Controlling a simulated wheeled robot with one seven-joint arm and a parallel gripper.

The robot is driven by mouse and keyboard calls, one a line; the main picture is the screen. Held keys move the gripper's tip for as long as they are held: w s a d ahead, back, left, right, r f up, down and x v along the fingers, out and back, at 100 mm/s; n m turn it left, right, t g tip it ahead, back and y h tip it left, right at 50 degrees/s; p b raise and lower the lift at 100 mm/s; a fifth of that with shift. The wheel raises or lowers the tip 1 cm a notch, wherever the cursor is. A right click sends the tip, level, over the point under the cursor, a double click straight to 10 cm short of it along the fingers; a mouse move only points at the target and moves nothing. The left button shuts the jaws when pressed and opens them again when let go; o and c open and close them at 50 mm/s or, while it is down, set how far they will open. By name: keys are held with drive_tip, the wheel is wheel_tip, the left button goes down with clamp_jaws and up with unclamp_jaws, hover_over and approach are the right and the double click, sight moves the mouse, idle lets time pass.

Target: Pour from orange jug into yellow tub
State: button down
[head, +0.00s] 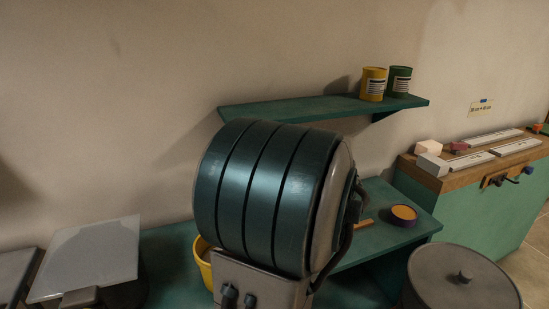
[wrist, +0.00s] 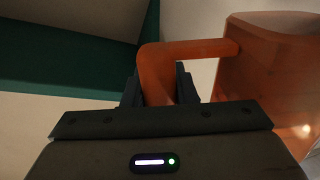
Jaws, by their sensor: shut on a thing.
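The orange jug (wrist: 268,85) fills the right side of the wrist view. My gripper (wrist: 159,86) is shut on its handle, with a dark finger on each side of it. Only part of the jug's body is in frame, and I cannot tell its contents or exact tilt. In the head view, a yellow tub (head: 204,264) shows partly at the lower middle, at the teal bench. My own large dark arm link hides the rest of the tub, and I see neither the jug nor my gripper there.
A teal wall shelf (head: 290,109) holds a yellow can (head: 373,84) and a green can (head: 399,81). A purple-and-orange round container (head: 403,215) sits on the teal bench (head: 385,240). A grey lidded bin (head: 462,279) stands at the lower right. A wood-topped counter (head: 470,165) holds white blocks.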

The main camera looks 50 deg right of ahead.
drive_tip(key=n+b, duration=0.2)
drive_tip(key=b, duration=0.1)
drive_tip(key=a+n+b, duration=0.1)
drive_tip(key=n+b, duration=0.1)
drive_tip(key=shift+w+a, duration=0.1)
drive_tip(key=shift+w, duration=0.15)
drive_tip(key=shift+s+f, duration=0.1)
drive_tip(key=shift+f, duration=0.25)
idle(0.5)
